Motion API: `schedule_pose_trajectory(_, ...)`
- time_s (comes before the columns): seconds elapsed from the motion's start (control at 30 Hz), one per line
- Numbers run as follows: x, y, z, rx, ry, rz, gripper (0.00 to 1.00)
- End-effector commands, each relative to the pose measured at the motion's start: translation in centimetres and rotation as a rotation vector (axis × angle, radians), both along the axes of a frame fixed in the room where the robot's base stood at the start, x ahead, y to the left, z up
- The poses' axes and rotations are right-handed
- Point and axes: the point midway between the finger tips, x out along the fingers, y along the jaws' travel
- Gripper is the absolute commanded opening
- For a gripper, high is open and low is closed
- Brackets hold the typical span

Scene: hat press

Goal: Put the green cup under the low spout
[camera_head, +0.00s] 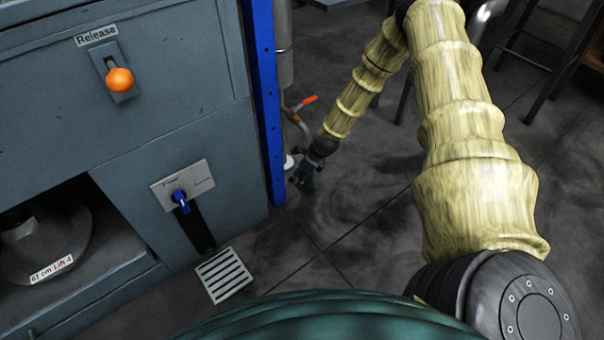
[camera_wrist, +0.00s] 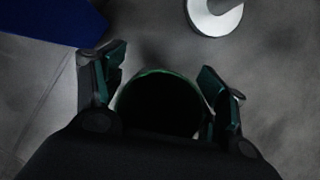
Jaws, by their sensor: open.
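The green cup (camera_wrist: 152,73) stands between the two fingers of my gripper (camera_wrist: 162,64) in the wrist view, its open mouth dark and facing the camera. The fingers are open on both sides of it, and I cannot tell whether either touches it. In the head view my gripper (camera_head: 303,179) is low near the floor, and the cup (camera_head: 309,185) is a small dark green patch there.
A white round foot (camera_wrist: 214,16) of the pipe is just beyond the cup. A blue post (camera_head: 265,100) stands left of the pipe, beside the grey press cabinet (camera_head: 175,75). A floor grate (camera_head: 224,275) lies in front of the cabinet.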

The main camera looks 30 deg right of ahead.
Motion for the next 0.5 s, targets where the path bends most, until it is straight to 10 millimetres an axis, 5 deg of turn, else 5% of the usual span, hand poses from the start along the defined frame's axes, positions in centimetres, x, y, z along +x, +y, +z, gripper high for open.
schedule_pose_trajectory(0.27,-0.4,-0.2,1.9,0.001,0.000,-0.002,0.72)
schedule_pose_trajectory(0.5,-3.8,-2.0,1.6,0.001,0.002,-0.002,0.72)
